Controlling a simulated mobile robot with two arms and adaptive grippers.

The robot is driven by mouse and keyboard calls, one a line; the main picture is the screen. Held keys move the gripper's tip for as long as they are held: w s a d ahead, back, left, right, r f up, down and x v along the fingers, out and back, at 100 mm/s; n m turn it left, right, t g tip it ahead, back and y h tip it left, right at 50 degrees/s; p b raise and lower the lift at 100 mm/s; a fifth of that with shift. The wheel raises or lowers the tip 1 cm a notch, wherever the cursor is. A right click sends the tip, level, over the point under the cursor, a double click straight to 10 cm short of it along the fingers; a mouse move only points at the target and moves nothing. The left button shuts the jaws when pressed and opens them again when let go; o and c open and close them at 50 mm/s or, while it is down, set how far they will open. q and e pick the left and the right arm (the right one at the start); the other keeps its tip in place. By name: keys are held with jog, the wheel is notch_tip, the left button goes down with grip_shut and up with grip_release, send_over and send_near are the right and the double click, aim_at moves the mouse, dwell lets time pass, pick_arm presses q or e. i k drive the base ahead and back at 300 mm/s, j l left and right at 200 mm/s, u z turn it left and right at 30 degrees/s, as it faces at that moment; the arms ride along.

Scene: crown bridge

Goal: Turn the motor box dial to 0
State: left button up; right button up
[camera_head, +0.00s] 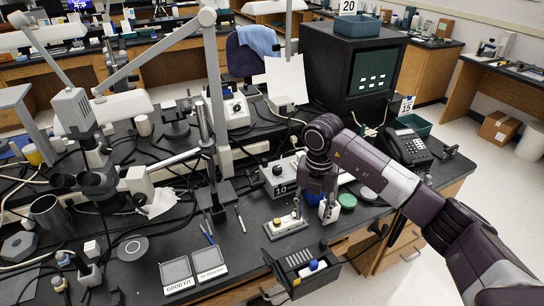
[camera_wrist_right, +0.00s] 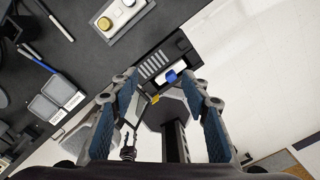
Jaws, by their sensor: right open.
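My right gripper (camera_head: 318,212) points down over the right part of the bench, beside the cream box with a gold knob. In the right wrist view its two fingers (camera_wrist_right: 158,82) are spread apart with nothing held between them. A light control box (camera_head: 283,180) with a dark knob, by the number 10 label, stands just behind the gripper. A white box with a round dial (camera_head: 237,108) stands farther back. I cannot tell which is the motor box, nor read any dial setting. My left gripper does not show.
The cream box with a gold knob (camera_head: 286,226) lies close left of the gripper. Two labelled grey trays (camera_head: 177,272) lie at the front. A black telephone (camera_head: 408,147) and a green disc (camera_head: 347,201) are to the right. Cables cover the bench's left side.

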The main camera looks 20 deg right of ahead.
aim_at(277, 170)
jog(key=i, duration=1)
